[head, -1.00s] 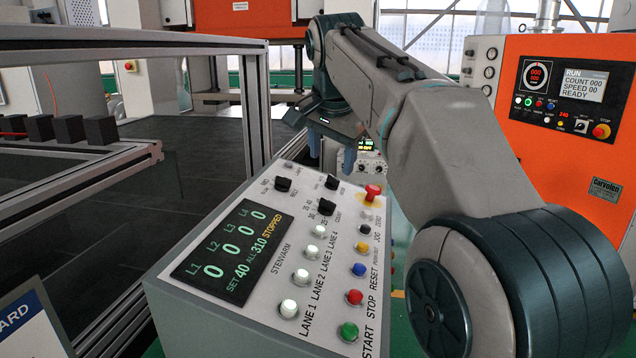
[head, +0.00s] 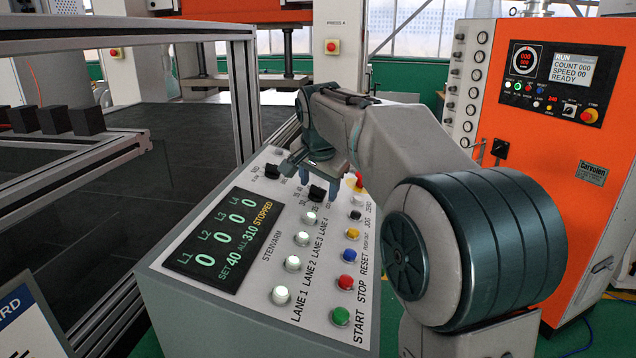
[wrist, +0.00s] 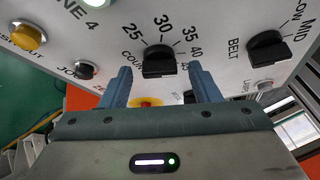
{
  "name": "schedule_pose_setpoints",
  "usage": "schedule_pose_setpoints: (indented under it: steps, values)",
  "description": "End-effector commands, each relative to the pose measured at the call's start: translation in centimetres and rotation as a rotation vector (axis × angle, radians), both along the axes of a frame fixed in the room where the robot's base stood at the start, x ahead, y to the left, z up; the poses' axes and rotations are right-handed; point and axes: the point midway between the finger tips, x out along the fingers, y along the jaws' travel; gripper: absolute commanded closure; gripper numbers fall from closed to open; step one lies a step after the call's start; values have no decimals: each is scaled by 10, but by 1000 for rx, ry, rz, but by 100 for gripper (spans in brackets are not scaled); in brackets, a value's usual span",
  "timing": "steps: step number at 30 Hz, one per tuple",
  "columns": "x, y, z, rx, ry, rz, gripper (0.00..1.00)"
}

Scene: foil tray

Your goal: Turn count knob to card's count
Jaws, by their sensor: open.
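The black count knob (head: 317,194) sits on the sloping panel, above the lane buttons. In the wrist view the count knob (wrist: 158,61) has marks 25, 30, 35 and 40 around it; I cannot tell its exact pointing. The display (head: 226,238) reads SET 40, ALL 310, STOPPED. My gripper (head: 319,182) is open and close above the knob. In the wrist view my gripper (wrist: 160,69) has a blue finger on each side of the knob, with gaps showing. A card (head: 28,315) at lower left is cut off; its count is hidden.
The belt knob (wrist: 268,48) is right of the count knob in the wrist view. A red knob on yellow (head: 357,182), lane buttons (head: 292,263) and coloured buttons (head: 347,282) are close by. A metal frame (head: 245,100) stands behind left.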

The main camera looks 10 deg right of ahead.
Motion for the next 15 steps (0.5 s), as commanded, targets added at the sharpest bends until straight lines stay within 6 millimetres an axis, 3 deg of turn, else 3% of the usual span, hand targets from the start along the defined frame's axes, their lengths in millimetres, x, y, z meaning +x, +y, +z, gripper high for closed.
schedule_pose_setpoints:
  steps: [10,15]
  values:
    - [1,-1,-3,-1,1,0,46]
    - [1,0,-3,0,0,0,88]
